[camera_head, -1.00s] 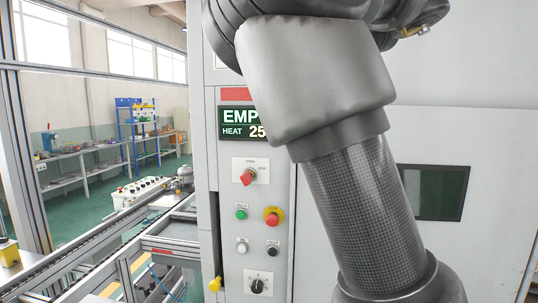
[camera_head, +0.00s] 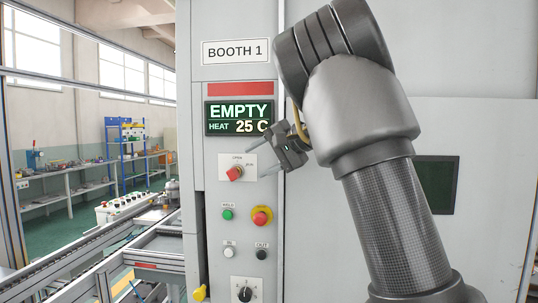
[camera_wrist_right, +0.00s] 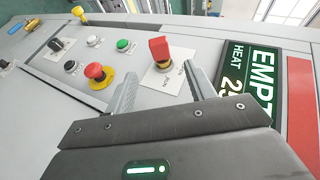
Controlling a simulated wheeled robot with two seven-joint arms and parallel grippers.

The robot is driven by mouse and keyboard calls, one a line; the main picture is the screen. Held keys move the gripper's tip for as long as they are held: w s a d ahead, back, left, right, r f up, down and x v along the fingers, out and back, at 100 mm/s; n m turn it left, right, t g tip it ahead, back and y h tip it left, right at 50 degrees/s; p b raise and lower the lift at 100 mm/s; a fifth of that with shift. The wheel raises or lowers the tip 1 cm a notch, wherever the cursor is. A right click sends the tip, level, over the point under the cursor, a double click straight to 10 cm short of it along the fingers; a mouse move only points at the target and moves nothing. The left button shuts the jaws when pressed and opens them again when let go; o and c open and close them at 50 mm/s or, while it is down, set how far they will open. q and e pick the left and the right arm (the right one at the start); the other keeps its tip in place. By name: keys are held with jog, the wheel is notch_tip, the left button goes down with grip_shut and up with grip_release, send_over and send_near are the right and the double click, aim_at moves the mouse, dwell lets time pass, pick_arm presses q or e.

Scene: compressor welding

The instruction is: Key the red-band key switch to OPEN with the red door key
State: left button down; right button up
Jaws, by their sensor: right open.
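The red key (camera_head: 234,173) sits in the key switch on a white plate (camera_head: 244,160) on the booth panel, below the display. Its red handle also shows in the wrist view (camera_wrist_right: 160,48). The plate has an OPEN label at its top and a second label at its right; I cannot tell for sure which the key points to. My right gripper (camera_head: 268,152) is just right of the switch, open and empty. In the wrist view its two fingers (camera_wrist_right: 162,75) stand either side of the key's line, with the key beyond the tips. My left gripper is not in view.
A red band (camera_head: 240,89) and a display reading EMPTY, 25 C (camera_head: 239,118) are above the switch. A green button (camera_head: 228,214), a red emergency button (camera_head: 262,217) and a black dial (camera_head: 245,290) are below. A conveyor frame (camera_head: 150,245) runs at the left.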

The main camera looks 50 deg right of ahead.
aim_at(236, 172)
jog(key=p+x, duration=0.3)
jog(key=x, duration=0.4)
jog(key=shift+w, duration=0.15)
jog(key=shift+w+a+f+p, duration=0.15)
jog(key=shift+w+f+p, duration=0.2)
jog(key=shift+w, duration=0.25)
jog(key=shift+c, duration=0.2)
